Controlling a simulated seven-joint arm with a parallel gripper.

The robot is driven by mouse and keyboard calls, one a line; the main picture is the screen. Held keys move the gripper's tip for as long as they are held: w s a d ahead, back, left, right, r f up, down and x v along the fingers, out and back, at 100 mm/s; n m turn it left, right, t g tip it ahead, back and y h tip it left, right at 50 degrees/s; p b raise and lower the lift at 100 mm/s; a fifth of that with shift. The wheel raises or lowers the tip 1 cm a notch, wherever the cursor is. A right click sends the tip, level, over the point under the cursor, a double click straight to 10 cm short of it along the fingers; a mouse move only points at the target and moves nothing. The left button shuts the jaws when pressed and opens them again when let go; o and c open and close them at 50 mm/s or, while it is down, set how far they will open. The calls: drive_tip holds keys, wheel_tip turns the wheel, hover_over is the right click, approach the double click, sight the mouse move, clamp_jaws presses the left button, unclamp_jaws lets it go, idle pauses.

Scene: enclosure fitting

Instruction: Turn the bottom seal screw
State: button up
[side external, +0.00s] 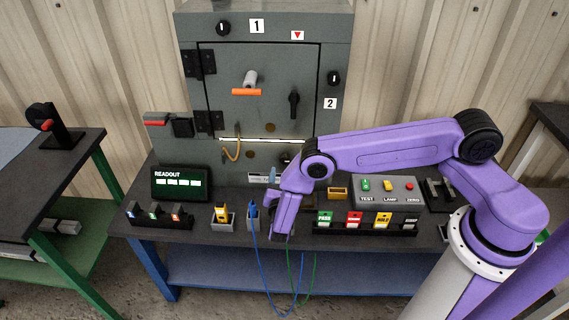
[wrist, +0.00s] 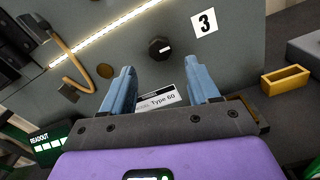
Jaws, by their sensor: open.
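The bottom seal screw is a round black knob (wrist: 160,46) with a white mark, low on the grey enclosure's front beside a "3" label (wrist: 204,23). In the side view a dark knob (side external: 286,158) shows partly behind my arm. My gripper (wrist: 163,74) is open, with two blue fingers spread apart and nothing between them. In the wrist view the knob appears beyond the fingertips, between them and slightly above; I see no contact. In the side view my gripper (side external: 275,174) is low in front of the enclosure (side external: 222,125), mostly hidden by its purple hand.
A yellow cable loop (wrist: 70,62) is to the left, and a yellow bin (wrist: 286,80) to the right. The readout (side external: 180,183), button box (side external: 388,190) and coloured tags (side external: 354,219) stand on the bench.

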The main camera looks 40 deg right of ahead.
sight(285, 161)
drive_tip(key=x, duration=0.6)
drive_tip(key=shift+w+d, duration=0.3)
drive_tip(key=c, duration=1)
